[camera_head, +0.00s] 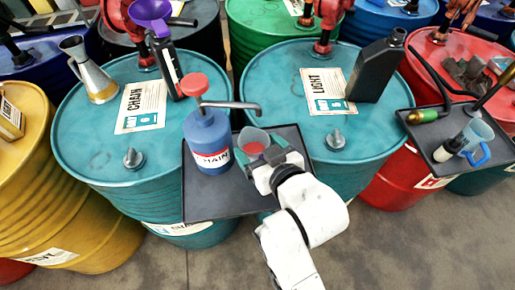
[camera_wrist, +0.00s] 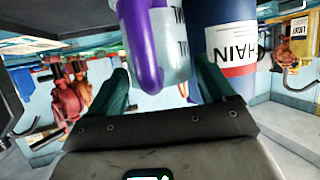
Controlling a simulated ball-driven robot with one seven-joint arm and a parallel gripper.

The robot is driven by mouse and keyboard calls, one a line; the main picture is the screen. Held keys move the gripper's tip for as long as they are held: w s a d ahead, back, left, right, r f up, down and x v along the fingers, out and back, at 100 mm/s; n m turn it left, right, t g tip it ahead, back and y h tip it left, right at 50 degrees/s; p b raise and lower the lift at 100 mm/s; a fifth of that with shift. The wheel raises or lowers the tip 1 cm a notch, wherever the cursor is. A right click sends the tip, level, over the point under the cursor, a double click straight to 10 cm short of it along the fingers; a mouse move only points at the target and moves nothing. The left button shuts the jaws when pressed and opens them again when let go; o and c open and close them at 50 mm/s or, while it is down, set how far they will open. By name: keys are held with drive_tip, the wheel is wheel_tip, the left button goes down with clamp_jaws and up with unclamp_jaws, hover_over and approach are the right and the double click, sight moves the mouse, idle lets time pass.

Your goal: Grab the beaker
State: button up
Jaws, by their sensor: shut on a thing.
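The beaker (camera_head: 251,137) is a pale translucent cup with something reddish showing inside. It is at the right part of a dark tray (camera_head: 207,207), beside a blue pump bottle labelled CHAIN (camera_head: 207,142). In the wrist view the beaker (camera_wrist: 178,62) shows its purple handle (camera_wrist: 147,55) and lettering on its wall. My gripper (camera_head: 268,152) is shut on the beaker, its dark green fingers on either side of the handle in the wrist view (camera_wrist: 163,80). The exact finger contact is partly hidden. The bottle (camera_wrist: 222,45) stands close to the right finger.
Teal drums behind carry a CHAIN card (camera_head: 141,106), a LIGHT card (camera_head: 327,91), a metal jug (camera_head: 91,76) and a black bottle (camera_head: 378,69). A second tray (camera_head: 440,163) at right holds a blue-handled beaker (camera_head: 477,137). The bottle's spout (camera_head: 231,105) reaches above the held beaker.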

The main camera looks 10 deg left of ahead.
drive_tip(key=shift+r, duration=0.6)
wheel_tip(320, 180, up, 2)
drive_tip(key=shift+d+r, duration=0.1)
drive_tip(key=shift+r, duration=0.1)
drive_tip(key=s+r, duration=0.1)
drive_tip(key=s+d+r, duration=0.1)
drive_tip(key=r, duration=0.1)
drive_tip(key=s+r, duration=0.2)
drive_tip(key=shift+d, duration=0.4)
drive_tip(key=a+p+v, duration=0.1)
drive_tip(key=p+v, duration=0.8)
drive_tip(key=v, duration=0.1)
drive_tip(key=shift+s+d+r, duration=0.15)
drive_tip(key=shift+s+r, duration=0.1)
drive_tip(key=shift+s, duration=0.1)
